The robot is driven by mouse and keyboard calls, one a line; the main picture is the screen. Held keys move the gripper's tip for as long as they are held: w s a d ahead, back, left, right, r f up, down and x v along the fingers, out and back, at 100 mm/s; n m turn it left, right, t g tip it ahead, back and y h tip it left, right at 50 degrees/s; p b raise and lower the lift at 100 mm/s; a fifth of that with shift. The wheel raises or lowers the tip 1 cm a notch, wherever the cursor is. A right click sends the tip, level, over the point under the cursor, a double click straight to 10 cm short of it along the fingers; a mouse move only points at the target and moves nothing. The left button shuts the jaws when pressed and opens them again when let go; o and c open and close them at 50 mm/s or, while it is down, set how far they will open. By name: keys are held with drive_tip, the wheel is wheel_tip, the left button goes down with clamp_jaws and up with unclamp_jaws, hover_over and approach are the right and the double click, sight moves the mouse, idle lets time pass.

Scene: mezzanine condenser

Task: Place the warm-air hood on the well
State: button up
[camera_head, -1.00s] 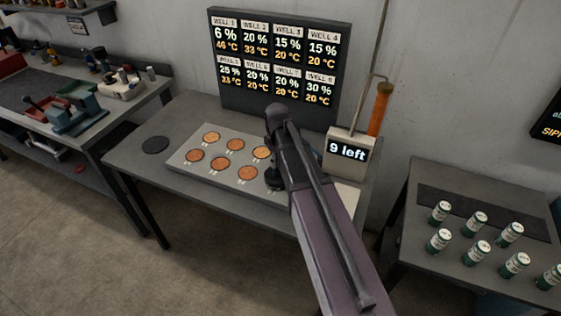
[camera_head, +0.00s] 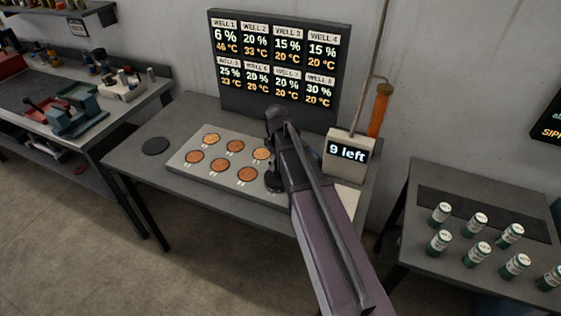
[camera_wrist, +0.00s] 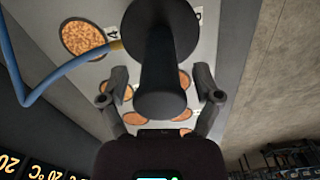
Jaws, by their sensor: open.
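The warm-air hood (camera_wrist: 160,40) is a black round cap with a tapering handle (camera_wrist: 158,92) and a blue hose (camera_wrist: 65,68) on a brass fitting. It stands over the right part of the light well plate (camera_head: 205,172); I cannot tell whether it rests on a well. Copper-coloured wells show on the plate, such as one beside the label 4 (camera_wrist: 84,40). My gripper (camera_wrist: 162,84) is open, with one finger on each side of the handle and a gap at both. In the head view my arm hides most of the hood and gripper.
A display board (camera_head: 278,62) stands behind the plate and lists well percentages and temperatures. A sign (camera_head: 347,155) reads "9 left" beside an orange cylinder (camera_head: 379,108). A dark disc (camera_head: 155,146) lies left of the plate. Several green-and-white cans (camera_head: 480,252) stand on the right table.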

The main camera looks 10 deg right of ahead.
drive_tip(key=shift+r+p, duration=6.05)
drive_tip(key=shift+s, duration=0.6)
drive_tip(key=s+d+m, duration=0.1)
drive_tip(key=s+m, duration=0.8)
drive_tip(key=s, duration=0.5)
drive_tip(key=shift+s, duration=0.35)
